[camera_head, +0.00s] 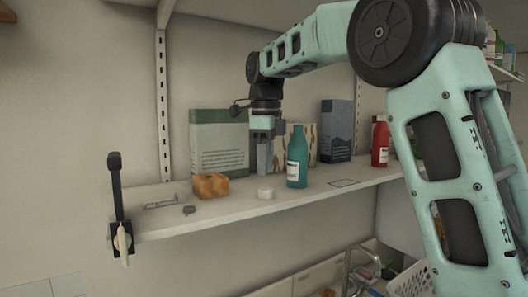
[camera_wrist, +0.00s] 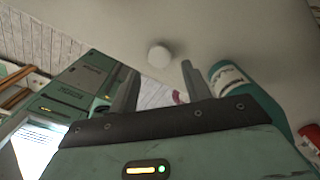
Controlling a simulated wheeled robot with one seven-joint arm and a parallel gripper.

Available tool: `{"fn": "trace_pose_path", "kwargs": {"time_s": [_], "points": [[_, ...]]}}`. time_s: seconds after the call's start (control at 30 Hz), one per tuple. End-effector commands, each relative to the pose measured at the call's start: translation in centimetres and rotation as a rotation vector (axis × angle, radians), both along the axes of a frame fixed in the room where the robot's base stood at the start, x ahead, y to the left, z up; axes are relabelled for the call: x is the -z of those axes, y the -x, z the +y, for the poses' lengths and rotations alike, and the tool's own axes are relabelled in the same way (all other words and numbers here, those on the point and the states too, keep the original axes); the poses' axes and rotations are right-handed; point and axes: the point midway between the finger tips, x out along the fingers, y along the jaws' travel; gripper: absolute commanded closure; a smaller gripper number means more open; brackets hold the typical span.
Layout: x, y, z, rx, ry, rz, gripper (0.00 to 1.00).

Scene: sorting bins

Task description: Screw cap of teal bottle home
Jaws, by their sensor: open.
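The teal bottle (camera_head: 297,170) stands upright on the shelf with a pale label, and no cap shows on its narrow top. It also appears at the right of the wrist view (camera_wrist: 250,95), partly behind my gripper's body. A round white cap (camera_head: 265,193) lies on the shelf just left of the bottle, near the front edge. The wrist view shows the cap (camera_wrist: 159,55) beyond and roughly between my fingertips, apart from them. My gripper (camera_head: 264,172) points down above the shelf, left of the bottle and behind the cap. Its fingers (camera_wrist: 157,75) are apart with nothing between them.
An orange-brown block (camera_head: 211,186) and small grey items (camera_head: 188,210) lie left of the cap. A large green-white box (camera_head: 219,145), a patterned box (camera_head: 309,145) and a dark blue box (camera_head: 337,130) stand behind. A red bottle (camera_head: 380,144) stands right, beyond a bare outlined patch (camera_head: 343,183).

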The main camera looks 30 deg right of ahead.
Motion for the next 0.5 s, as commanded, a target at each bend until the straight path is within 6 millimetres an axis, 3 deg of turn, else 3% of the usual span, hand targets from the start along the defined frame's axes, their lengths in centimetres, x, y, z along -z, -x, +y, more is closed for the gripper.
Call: {"fn": "trace_pose_path", "kwargs": {"time_s": [0.3,0.5], "points": [[4.0,0.0,0.0,-0.002,-0.001,0.001,0.52],[5.3,0.0,0.0,-0.002,-0.001,-0.001,0.52]]}}
